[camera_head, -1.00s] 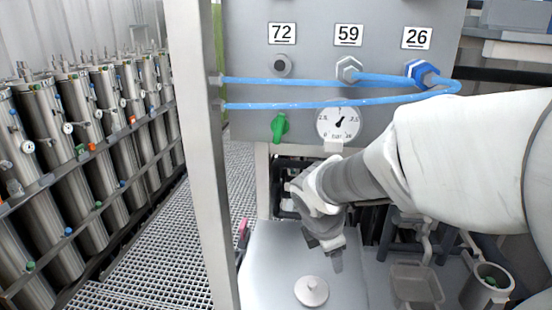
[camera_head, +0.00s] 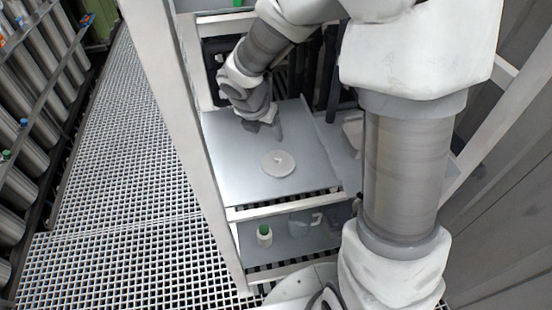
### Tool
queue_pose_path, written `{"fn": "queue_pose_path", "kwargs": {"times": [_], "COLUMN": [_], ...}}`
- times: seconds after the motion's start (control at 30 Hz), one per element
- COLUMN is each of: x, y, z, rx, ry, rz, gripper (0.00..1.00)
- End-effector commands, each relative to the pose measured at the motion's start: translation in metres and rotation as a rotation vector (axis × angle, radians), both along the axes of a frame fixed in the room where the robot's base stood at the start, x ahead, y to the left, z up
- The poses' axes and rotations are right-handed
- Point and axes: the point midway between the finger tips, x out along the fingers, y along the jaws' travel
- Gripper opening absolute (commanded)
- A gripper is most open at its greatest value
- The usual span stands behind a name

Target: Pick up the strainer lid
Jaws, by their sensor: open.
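The strainer lid (camera_head: 278,163) is a pale round disc with a small knob at its middle. It lies flat on the grey metal shelf top (camera_head: 232,178), towards its front right. My gripper (camera_head: 267,130) is just behind the lid in the picture, pointing down, with its fingers apart and nothing between them. A gap shows between the fingertips and the lid in the picture; their height above the shelf is hard to judge.
A white frame post (camera_head: 178,120) stands left of the shelf. A lower shelf holds a small green-capped bottle (camera_head: 264,235) and a clear jug (camera_head: 303,222). My arm hides much of the right side. Grated floor (camera_head: 110,190) lies open at left.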

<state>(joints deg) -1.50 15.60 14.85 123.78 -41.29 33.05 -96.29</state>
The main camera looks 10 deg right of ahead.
Motion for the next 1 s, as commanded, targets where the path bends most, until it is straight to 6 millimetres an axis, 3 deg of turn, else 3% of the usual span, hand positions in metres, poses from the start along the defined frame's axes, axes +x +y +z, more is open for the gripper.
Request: {"fn": "queue_pose_path", "kwargs": {"times": [0.5,0.83,1.0], "x": [0.031,0.038,0.042], "y": [-0.022,-0.028,-0.035], "z": [-0.097,-0.116,-0.139], "rx": [0.000,0.000,0.000], "ry": [0.003,0.001,0.002], "rz": [-0.001,-0.001,-0.002], "gripper": [0.69,0.69,0.69]}}
